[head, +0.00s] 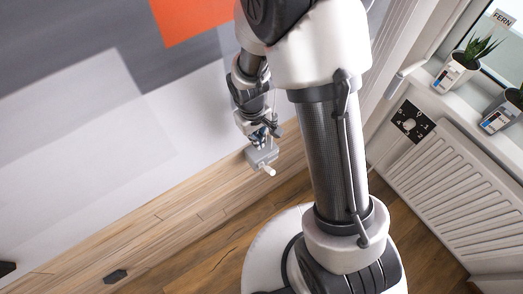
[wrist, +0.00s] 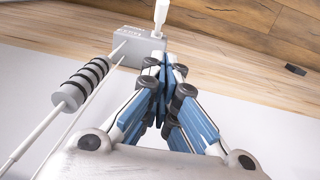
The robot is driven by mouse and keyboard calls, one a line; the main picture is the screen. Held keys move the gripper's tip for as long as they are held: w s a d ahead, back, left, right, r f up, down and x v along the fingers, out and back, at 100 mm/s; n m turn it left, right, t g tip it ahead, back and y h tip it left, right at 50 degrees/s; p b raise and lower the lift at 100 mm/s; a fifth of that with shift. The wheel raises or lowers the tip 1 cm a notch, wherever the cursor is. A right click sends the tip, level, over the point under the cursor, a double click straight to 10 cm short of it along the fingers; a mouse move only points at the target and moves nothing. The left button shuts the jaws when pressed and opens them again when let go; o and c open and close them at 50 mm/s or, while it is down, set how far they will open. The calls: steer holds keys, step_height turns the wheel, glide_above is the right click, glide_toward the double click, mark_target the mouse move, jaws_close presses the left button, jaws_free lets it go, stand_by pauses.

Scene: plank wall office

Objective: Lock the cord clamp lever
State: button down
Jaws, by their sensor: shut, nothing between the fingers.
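The cord clamp is a small grey box (head: 260,154) on the wooden plank surface, with a white lever (head: 268,170) sticking out of it. In the wrist view the box (wrist: 135,45) is at the top, with the white lever (wrist: 161,14) pointing up from its right end. Thin pale cords (wrist: 118,52) run to the box from the lower left. My gripper (wrist: 166,62) is shut and empty, its tips close to the box's right end below the lever. I cannot tell whether they touch it. In the head view my gripper (head: 259,136) is just above the box.
A pale cylinder with black rings (wrist: 83,84) sits on a cord left of my gripper. A radiator (head: 455,185), a dial plate (head: 412,121) and potted plants (head: 458,68) are at the right.

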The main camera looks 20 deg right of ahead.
steer(key=b, duration=0.3)
glide_above(265, 167)
steer(key=w+a, duration=0.2)
step_height(265, 167, down, 9)
steer(key=f, duration=0.1)
steer(key=s+d+f+b, duration=0.1)
steer(key=s+f+b, duration=0.1)
steer(key=shift+d+f, duration=0.2)
steer(key=shift+d, duration=0.2)
